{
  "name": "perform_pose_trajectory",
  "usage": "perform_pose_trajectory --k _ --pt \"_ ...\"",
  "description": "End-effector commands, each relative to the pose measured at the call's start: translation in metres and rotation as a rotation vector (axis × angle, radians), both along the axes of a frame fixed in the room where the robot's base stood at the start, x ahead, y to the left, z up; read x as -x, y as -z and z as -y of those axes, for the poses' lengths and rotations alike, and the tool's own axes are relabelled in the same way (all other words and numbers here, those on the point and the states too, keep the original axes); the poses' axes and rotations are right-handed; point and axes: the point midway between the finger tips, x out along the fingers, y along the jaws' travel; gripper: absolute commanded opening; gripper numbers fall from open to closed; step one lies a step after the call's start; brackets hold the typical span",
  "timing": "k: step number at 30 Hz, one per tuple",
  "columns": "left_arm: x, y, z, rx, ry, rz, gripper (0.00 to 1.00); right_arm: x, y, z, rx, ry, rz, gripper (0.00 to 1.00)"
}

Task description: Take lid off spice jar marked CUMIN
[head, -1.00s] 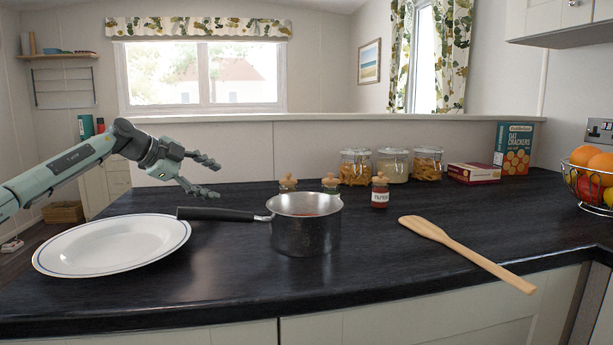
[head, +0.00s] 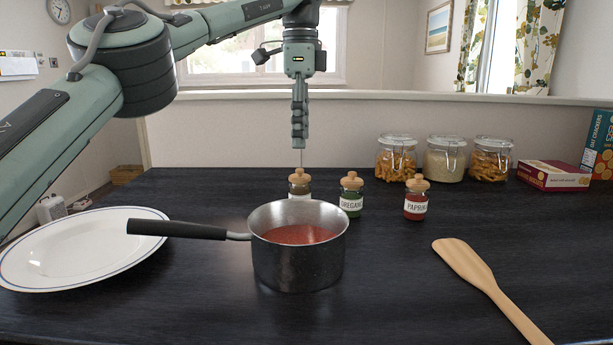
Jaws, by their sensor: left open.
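Three small spice jars with wooden knob lids stand in a row behind the saucepan. The left jar (head: 299,188) has brown contents; its white label is mostly hidden by the pan rim, so I cannot read it. The middle jar (head: 351,199) is green and marked OREGANO. The right jar (head: 416,202) is red and marked PAPRIKA. The left jar's wooden lid (head: 300,175) is on it. My left gripper (head: 299,143) points down above this lid, apart from it, open and empty, seen edge-on. My right gripper is not in view.
A steel saucepan (head: 298,270) with red contents stands in front of the jars, its black handle pointing left over a white plate (head: 70,262). A wooden spatula (head: 480,277) lies at right. Storage jars (head: 445,161) and a cracker box (head: 549,176) stand behind right.

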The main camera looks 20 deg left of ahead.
Motion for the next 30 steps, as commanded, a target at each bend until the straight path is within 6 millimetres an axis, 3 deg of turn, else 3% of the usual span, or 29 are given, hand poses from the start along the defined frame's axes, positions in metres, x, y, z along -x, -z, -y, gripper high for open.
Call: perform_pose_trajectory --k 15,24,30 --pt "0.008 0.060 0.000 0.001 0.002 -0.001 0.61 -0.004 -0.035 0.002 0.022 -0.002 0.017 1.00" --pt "0.008 0.065 0.001 0.003 0.000 0.002 0.61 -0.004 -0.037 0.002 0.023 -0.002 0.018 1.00" --pt "0.008 0.065 0.001 0.003 0.001 0.001 0.39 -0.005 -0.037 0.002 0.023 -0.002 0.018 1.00"
